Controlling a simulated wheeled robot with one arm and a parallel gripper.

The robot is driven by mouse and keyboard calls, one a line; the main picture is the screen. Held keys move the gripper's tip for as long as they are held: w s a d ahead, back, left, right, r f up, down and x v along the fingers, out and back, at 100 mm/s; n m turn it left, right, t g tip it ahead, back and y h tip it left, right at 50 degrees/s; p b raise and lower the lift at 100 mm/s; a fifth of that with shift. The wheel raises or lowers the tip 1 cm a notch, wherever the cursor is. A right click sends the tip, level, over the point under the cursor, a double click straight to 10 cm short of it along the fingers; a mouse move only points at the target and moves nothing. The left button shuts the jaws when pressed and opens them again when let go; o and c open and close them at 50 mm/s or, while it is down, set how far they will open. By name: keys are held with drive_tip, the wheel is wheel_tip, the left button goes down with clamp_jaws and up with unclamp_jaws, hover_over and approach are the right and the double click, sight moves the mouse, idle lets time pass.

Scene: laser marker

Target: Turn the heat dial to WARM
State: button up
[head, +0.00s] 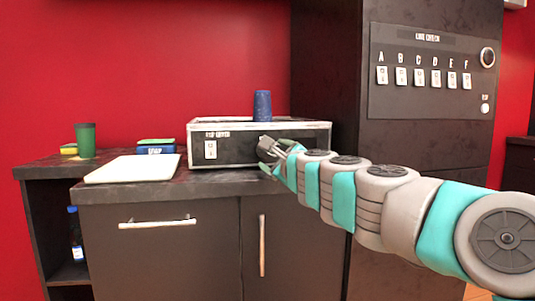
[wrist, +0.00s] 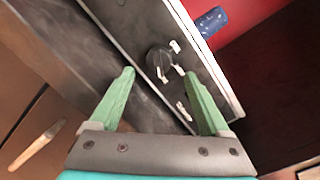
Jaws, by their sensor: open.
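A round black dial (wrist: 158,60) with small white labels beside it sits on the dark front of a white-edged box (head: 203,126). The labels are too small to read, so I cannot tell which setting it points to. My gripper (head: 264,147) is at the right part of the box front, and its arm hides the dial in the head view. In the wrist view my gripper (wrist: 160,72) is open, its two green fingers on either side of the dial in the picture. I cannot tell whether they touch it.
A blue cup (head: 262,105) stands on the box. The counter also holds a white board (head: 132,169), a blue labelled box (head: 156,146) and a green cup (head: 86,140). A tall dark cabinet with a panel of switches (head: 425,78) and a round knob (head: 487,57) stands at right.

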drive_tip(key=shift+x, duration=2.25)
drive_tip(key=shift+a, duration=0.1)
clamp_jaws()
